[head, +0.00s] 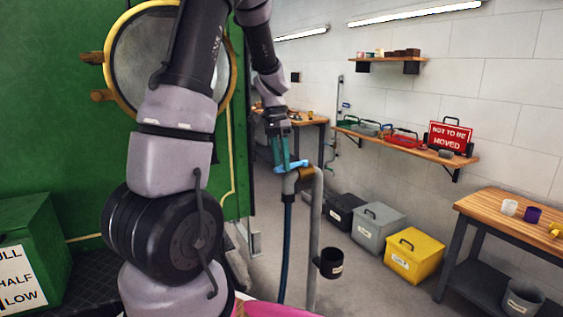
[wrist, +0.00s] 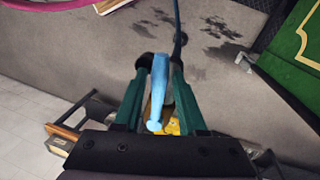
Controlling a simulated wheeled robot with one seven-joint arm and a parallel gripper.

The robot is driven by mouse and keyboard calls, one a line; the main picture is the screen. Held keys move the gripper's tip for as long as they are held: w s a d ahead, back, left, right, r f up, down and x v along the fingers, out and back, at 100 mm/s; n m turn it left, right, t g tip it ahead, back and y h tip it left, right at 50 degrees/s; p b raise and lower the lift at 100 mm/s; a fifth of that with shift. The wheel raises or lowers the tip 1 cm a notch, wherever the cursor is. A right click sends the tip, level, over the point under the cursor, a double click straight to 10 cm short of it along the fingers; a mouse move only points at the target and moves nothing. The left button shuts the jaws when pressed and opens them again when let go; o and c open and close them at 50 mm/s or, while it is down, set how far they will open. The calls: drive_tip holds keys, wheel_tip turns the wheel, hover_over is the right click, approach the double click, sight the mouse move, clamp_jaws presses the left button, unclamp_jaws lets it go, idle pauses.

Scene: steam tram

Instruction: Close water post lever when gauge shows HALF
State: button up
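The water post (head: 317,235) is an upright grey pipe with a brown bent top, right of my arm in the head view. Its light blue lever (head: 291,167) sticks out at the top; it also shows in the wrist view (wrist: 158,88). My gripper (head: 285,155) is at the lever from above. In the wrist view, its teal fingers (wrist: 161,68) stand either side of the lever, with narrow gaps showing, so it looks open around it. The gauge plate (head: 20,279), reading "...ULL, HALF, LOW", is at the lower left, cut by the frame edge; no pointer shows.
A dark hose (head: 286,250) hangs from the post, and a black cup (head: 331,263) is beside the pipe. Grey (head: 379,230) and yellow (head: 414,255) boxes stand along the wall. A wooden table (head: 510,217) is at right. The green tram side (head: 165,150) is at left.

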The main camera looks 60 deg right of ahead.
clamp_jaws()
idle(1.2)
